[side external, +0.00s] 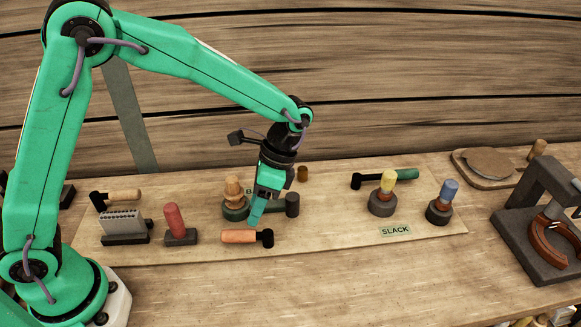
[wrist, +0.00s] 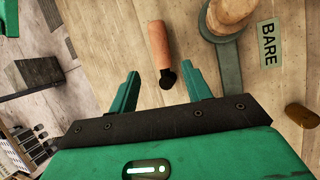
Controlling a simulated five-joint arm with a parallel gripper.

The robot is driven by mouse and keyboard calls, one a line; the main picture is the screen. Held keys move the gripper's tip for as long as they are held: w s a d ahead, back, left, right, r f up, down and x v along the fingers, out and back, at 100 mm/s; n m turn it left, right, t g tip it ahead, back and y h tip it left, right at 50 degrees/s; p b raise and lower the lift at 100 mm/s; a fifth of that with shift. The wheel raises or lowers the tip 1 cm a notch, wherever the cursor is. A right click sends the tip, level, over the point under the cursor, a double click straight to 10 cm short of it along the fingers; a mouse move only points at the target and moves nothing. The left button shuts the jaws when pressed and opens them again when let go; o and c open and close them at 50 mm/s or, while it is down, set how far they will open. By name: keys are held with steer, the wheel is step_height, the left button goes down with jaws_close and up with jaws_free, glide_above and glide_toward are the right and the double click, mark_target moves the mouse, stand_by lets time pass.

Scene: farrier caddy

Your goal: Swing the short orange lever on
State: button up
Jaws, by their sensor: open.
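The short orange lever (side external: 240,237) lies at the front of the tan board, its handle pointing left and its black end (side external: 268,238) to the right. In the wrist view the orange handle (wrist: 158,45) runs upward from the black end (wrist: 168,78). My gripper (side external: 255,215) is open and points down, over and just behind the lever in the side view. In the wrist view my gripper (wrist: 160,80) has one finger on each side of the black end, with nothing held. I cannot tell the exact height above the lever.
A red handle (side external: 174,220) and a grey bristled block (side external: 122,224) stand left. Yellow (side external: 389,181) and blue (side external: 449,190) knobs stand right, near a SLACK label (side external: 395,231). The front tabletop is clear.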

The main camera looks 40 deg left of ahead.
mark_target(245, 230)
steer(key=shift+x, duration=3.55)
steer(key=shift+a, duration=0.1)
jaws_close()
